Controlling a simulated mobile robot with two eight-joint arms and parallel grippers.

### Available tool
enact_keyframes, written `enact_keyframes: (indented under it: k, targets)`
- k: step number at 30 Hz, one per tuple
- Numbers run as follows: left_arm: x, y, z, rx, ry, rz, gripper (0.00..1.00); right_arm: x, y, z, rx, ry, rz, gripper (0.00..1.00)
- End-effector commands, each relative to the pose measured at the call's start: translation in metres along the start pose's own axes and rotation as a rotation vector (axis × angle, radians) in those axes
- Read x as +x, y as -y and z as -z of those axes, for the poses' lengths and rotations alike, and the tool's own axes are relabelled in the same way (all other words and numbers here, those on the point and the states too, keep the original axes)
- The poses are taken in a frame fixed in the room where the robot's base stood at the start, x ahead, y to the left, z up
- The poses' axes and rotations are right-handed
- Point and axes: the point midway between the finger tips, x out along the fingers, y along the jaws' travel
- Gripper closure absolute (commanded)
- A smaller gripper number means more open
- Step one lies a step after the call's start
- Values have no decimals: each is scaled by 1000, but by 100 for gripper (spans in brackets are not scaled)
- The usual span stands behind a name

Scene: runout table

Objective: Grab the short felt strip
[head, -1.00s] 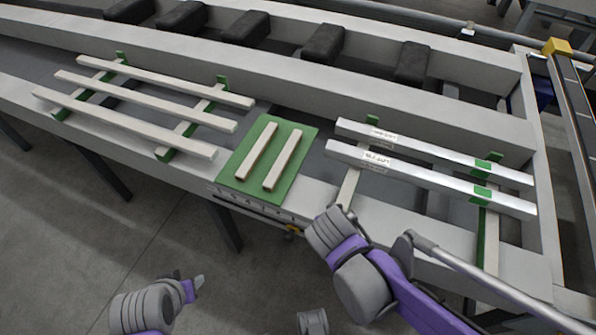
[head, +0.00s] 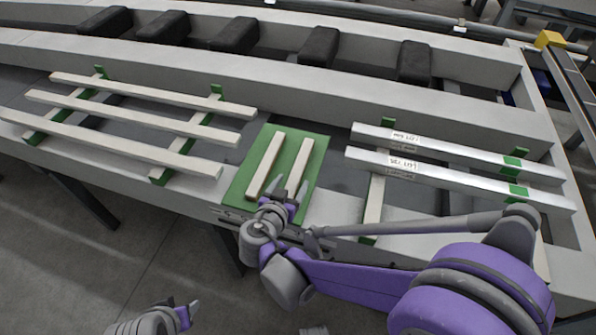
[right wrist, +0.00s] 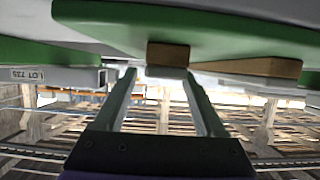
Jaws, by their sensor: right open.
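Two short pale strips lie side by side on a green mat (head: 237,187), a left strip (head: 264,163) and a right strip (head: 303,156). I cannot tell from their look which is felt. My right gripper (head: 288,187) is open and empty over the mat's near edge, its fingertips either side of the right strip's near end, which they partly hide. The right wrist view, seemingly upside down, shows a strip end (right wrist: 168,54) between the fingertips (right wrist: 160,72); contact is not clear. My left gripper (head: 187,313) is low at the bottom edge, away from the table.
Several long pale bars (head: 140,118) lie on green-topped supports left of the mat. Two labelled metal bars (head: 460,152) (head: 460,178) lie to its right; one label shows in the right wrist view (right wrist: 30,74). Dark blocks (head: 312,49) line the back channel.

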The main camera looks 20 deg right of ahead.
Motion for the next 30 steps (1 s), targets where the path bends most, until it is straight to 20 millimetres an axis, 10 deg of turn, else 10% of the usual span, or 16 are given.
enact_keyframes:
  k: [19,30]
  targets:
    - [7,0,-3,0,2,0,50,51,0,8,-1,1,0,28]
    - [7,0,-3,0,2,0,50,51,0,8,-1,1,0,92]
